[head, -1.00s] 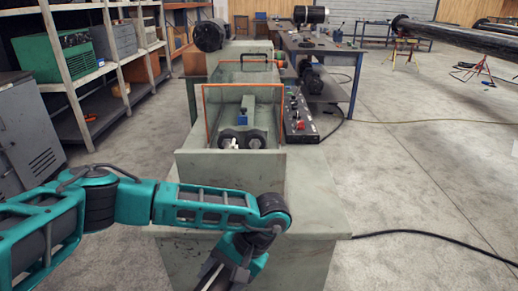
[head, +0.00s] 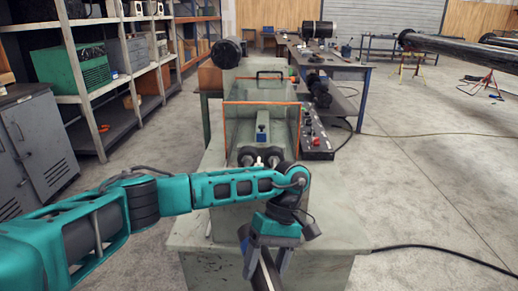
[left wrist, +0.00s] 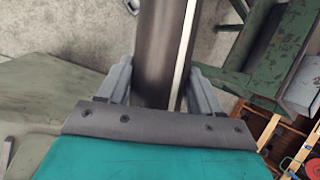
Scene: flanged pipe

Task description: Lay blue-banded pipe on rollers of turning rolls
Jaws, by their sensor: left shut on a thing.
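My left gripper (head: 265,264) is shut on a dark pipe (head: 266,278) at the bottom middle of the head view. The pipe also shows between the fingers in the left wrist view (left wrist: 160,50), with a pale stripe along it. No blue band shows on it, and its lower end is out of frame. My right gripper is out of view.
A control panel (head: 314,140) runs along the machine's right side. A workbench (head: 325,62) stands behind. Shelving (head: 105,70) and a grey cabinet (head: 36,140) are on the left. A long dark pipe (head: 465,51) rests on stands at right. The floor at right is mostly clear, crossed by cables.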

